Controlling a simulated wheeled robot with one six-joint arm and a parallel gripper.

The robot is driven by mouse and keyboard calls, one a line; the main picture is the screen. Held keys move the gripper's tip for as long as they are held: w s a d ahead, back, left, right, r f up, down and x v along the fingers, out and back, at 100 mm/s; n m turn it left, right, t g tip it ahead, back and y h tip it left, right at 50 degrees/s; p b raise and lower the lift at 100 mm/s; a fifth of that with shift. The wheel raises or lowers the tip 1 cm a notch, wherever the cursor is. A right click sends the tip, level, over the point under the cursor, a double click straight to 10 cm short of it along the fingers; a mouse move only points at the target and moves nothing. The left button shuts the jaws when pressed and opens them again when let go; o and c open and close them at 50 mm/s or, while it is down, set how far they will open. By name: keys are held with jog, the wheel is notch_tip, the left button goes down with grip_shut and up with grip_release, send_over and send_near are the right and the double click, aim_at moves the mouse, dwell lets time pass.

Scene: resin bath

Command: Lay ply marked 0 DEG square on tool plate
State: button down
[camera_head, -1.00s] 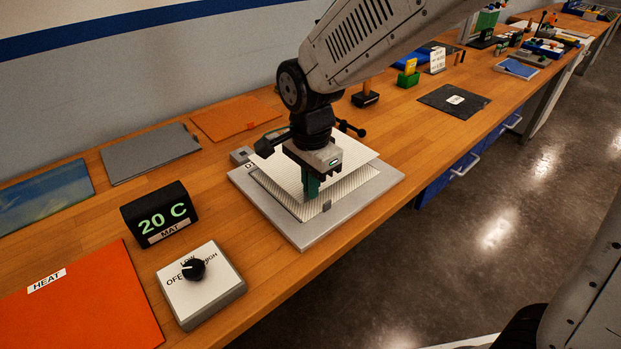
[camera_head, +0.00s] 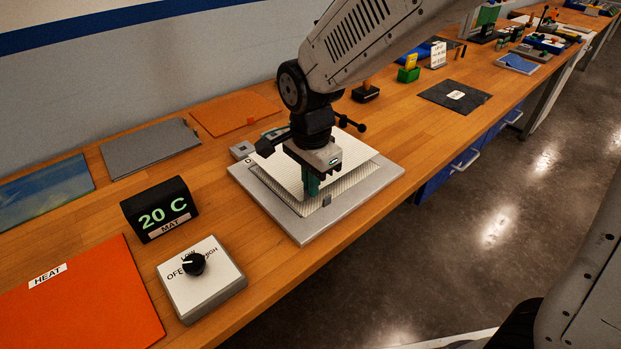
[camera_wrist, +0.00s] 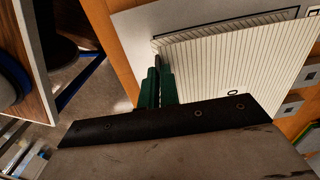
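The tool plate (camera_head: 322,228) is a grey slab on the bench. Two pale ribbed sheets show over it in the head view: an upper ply (camera_head: 357,162) and a lower one (camera_head: 283,200) with a small grey tab in front. The ribbed ply also fills much of the wrist view (camera_wrist: 240,65), near a black outline on the plate (camera_wrist: 200,14). My gripper (camera_head: 311,190) is over the front part of the plate. Its green fingers are close together at the ply's corner in the wrist view (camera_wrist: 158,75) and look shut on it. A mark on the ply is only partly readable.
A 20 C display (camera_head: 160,210), a dial box (camera_head: 205,288) and an orange HEAT mat (camera_head: 80,305) stand at left. Grey (camera_head: 150,150) and orange (camera_head: 235,114) sheets lie at the back. A dark mat (camera_head: 440,95) lies right. The bench edge is close in front of the plate.

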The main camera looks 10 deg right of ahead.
jog(key=shift+f, duration=1.85)
jog(key=c, duration=1.6)
grip_release()
jog(key=shift+o, duration=0.2)
jog(key=shift+r, duration=3.5)
